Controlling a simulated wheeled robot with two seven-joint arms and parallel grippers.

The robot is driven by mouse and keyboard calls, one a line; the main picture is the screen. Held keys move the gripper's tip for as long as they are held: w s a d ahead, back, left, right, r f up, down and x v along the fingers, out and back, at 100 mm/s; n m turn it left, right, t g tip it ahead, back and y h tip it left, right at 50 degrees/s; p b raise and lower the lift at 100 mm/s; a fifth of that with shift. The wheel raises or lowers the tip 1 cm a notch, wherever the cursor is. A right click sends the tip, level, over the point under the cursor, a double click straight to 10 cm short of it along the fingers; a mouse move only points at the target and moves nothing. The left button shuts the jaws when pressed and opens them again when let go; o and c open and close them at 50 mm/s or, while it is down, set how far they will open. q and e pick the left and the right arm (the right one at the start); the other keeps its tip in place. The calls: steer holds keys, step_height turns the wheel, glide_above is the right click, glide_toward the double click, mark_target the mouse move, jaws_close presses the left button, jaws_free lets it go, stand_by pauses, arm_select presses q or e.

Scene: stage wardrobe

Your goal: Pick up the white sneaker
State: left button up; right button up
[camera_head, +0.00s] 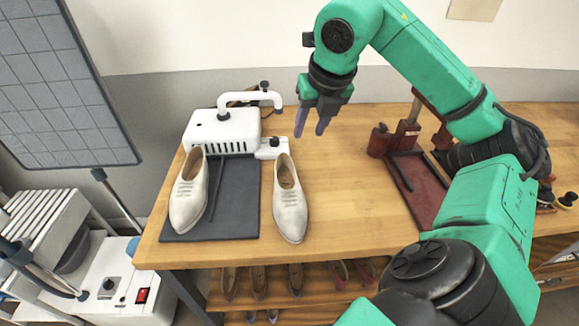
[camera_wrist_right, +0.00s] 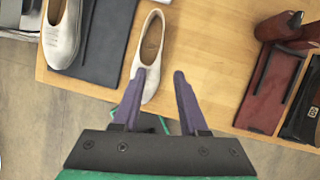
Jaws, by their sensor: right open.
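Two white shoes show in the head view. One white sneaker (camera_head: 189,193) lies on a dark mat at the left, toe toward the front edge. The other white sneaker (camera_head: 290,205) lies on bare wood just right of the mat, toe also toward the front. My right gripper (camera_head: 312,130) is open and empty, above the table behind and to the right of that second shoe. In the right wrist view its purple fingers (camera_wrist_right: 155,85) are apart, with the second shoe (camera_wrist_right: 151,50) beyond them, its toe near the left finger. The left gripper is not in view.
The dark mat (camera_head: 235,205) lies under the left shoe. A white machine (camera_head: 222,132) stands behind it. A dark red stand (camera_head: 415,190) with a red post is at the right. Several shoes sit on a shelf (camera_head: 325,278) below. Bare wood lies between the right shoe and the stand.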

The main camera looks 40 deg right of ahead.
step_height(320, 180, down, 4)
steer(key=b, duration=1)
glide_above(297, 177)
steer(key=s+a, duration=0.1)
steer(key=s, duration=0.2)
step_height(297, 177, down, 10)
steer(key=shift+r, duration=0.15)
steer(key=x, duration=0.7)
steer(key=shift+w+d+b, duration=0.15)
steer(key=shift+w+b, duration=0.2)
steer(key=shift+w, duration=0.05)
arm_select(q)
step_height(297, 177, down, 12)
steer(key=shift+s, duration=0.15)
arm_select(e)
jaws_close()
